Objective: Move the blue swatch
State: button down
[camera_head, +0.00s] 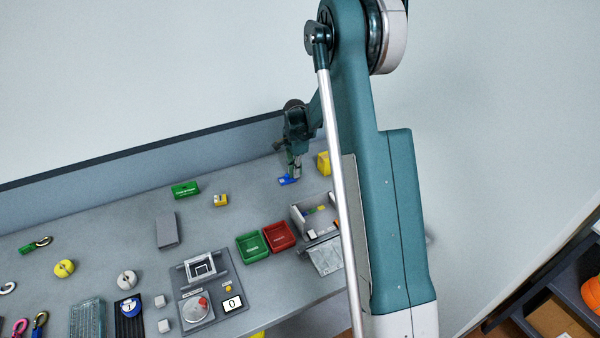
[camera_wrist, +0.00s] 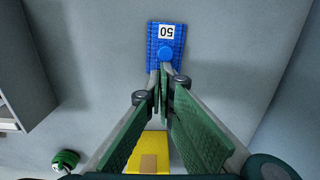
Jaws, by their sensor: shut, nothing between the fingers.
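The blue swatch (camera_head: 288,181) lies on the grey bench, near the back wall, under my gripper (camera_head: 296,174). In the wrist view the swatch (camera_wrist: 155,53) is a textured blue rectangle with a white label that reads 50 upside down.
A yellow block (camera_head: 323,163) is just right of my gripper, partly behind my arm. A green box (camera_head: 185,190) and a small yellow item (camera_head: 221,200) lie to the left. Green (camera_head: 251,247) and red (camera_head: 279,236) trays stand in front.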

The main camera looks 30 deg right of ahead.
aim_at(259, 190)
jog(key=a+b, duration=0.3)
jog(key=a, duration=1.5)
jog(key=shift+a, duration=0.25)
jog(key=shift+d, duration=0.2)
jog(key=shift+d, duration=0.55)
jog(key=d, duration=0.2)
jog(key=shift+d+r+b, duration=0.2)
jog(key=shift+d+b, duration=0.1)
jog(key=shift+d, duration=0.05)
notch_tip(259, 190, up, 10)
jog(key=p, duration=0.1)
jog(key=shift+f, duration=0.15)
jog(key=shift+a, duration=0.1)
